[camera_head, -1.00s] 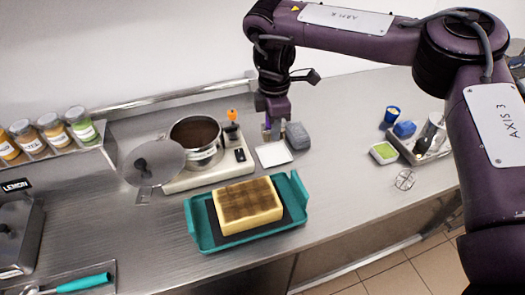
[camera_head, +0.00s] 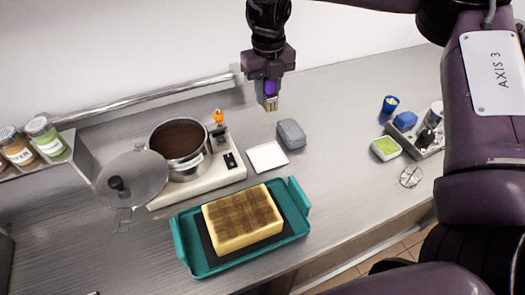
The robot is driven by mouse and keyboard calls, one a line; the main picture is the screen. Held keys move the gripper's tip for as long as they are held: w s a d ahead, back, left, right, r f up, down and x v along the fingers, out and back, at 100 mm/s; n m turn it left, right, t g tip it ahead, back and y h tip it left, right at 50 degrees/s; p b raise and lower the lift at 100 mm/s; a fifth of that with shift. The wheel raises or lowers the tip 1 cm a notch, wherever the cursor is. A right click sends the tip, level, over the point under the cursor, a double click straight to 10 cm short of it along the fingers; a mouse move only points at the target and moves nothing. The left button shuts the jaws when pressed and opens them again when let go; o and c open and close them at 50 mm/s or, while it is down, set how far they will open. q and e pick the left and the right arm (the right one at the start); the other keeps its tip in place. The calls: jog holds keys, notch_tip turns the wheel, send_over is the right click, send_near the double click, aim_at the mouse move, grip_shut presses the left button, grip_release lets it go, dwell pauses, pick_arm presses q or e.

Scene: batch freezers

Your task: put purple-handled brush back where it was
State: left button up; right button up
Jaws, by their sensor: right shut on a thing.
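My right gripper (camera_head: 267,86) is shut on the purple-handled brush (camera_head: 270,103) and points down. The brush hangs upright below the jaws, with its pale bristle end lowest. Most of its handle is hidden by the jaws. It appears to be in the air over the back of the steel counter, behind a white square pad (camera_head: 267,157) and a grey block (camera_head: 291,134). My left gripper is out of view.
A cooker base (camera_head: 207,180) with a pot (camera_head: 180,150) and lid (camera_head: 132,182) stands left. A teal tray (camera_head: 190,262) holds a yellow slab (camera_head: 243,218) in front. A grey caddy (camera_head: 432,152) and green-topped tub (camera_head: 385,149) stand right. The counter between is clear.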

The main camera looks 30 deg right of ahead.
notch_tip(320, 180, down, 14)
jog(key=shift+s+f+b, duration=0.1)
jog(key=shift+b, duration=0.45)
notch_tip(320, 180, down, 5)
jog(key=shift+r+p, duration=0.2)
jog(key=shift+p, duration=0.4)
jog(key=shift+f, duration=0.35)
jog(key=o, duration=1)
jog(key=shift+f, duration=0.15)
jog(key=shift+c, duration=0.2)
